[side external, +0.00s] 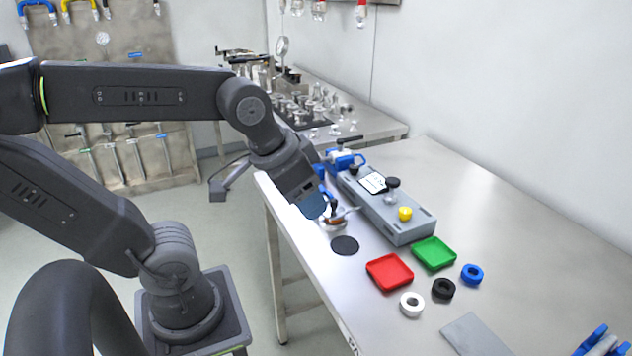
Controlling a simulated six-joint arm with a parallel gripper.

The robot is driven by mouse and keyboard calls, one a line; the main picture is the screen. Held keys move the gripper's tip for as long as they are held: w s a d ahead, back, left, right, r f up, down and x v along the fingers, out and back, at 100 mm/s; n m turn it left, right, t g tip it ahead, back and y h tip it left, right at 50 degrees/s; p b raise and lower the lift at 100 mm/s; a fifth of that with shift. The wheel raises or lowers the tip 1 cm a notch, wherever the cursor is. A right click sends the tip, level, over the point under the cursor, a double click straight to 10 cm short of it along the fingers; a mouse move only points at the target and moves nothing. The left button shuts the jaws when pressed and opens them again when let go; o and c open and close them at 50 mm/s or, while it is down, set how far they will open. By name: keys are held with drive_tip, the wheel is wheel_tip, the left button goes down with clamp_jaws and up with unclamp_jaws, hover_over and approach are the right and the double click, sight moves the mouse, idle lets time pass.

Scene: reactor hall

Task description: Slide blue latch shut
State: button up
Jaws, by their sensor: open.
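A blue fitting (343,157), which looks like the blue latch, is at the far end of the long grey box (405,230) on the steel table. It is small here, and I cannot tell whether it is open or shut. My gripper (334,212) points down over the table's left edge, left of the grey box and nearer the camera than the blue fitting. Its jaws are open. A small pale dish with something brown (334,224) is just below the fingertips; I cannot tell whether they touch it.
The grey box carries a yellow knob (405,213), dark knobs and a white label. In front are a black disc (344,245), red tray (389,271), green tray (434,252), and white, black and blue rings (472,274).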

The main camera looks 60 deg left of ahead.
drive_tip(key=w+a+n+g, duration=0.1)
drive_tip(key=w+a+g, duration=0.1)
drive_tip(key=w+a, duration=0.5)
drive_tip(key=w+a+f+n+g, duration=0.1)
drive_tip(key=w+a, duration=0.2)
drive_tip(key=a, duration=0.8)
drive_tip(key=w+a+n+g, duration=0.15)
drive_tip(key=w+a, duration=0.35)
drive_tip(key=a, duration=0.5)
drive_tip(key=shift+m+g, duration=0.35)
drive_tip(key=f, duration=1.4)
drive_tip(key=shift+s+d, duration=0.15)
drive_tip(key=shift+d, duration=0.15)
drive_tip(key=shift+r, duration=0.1)
drive_tip(key=shift+c, duration=0.4)
clamp_jaws()
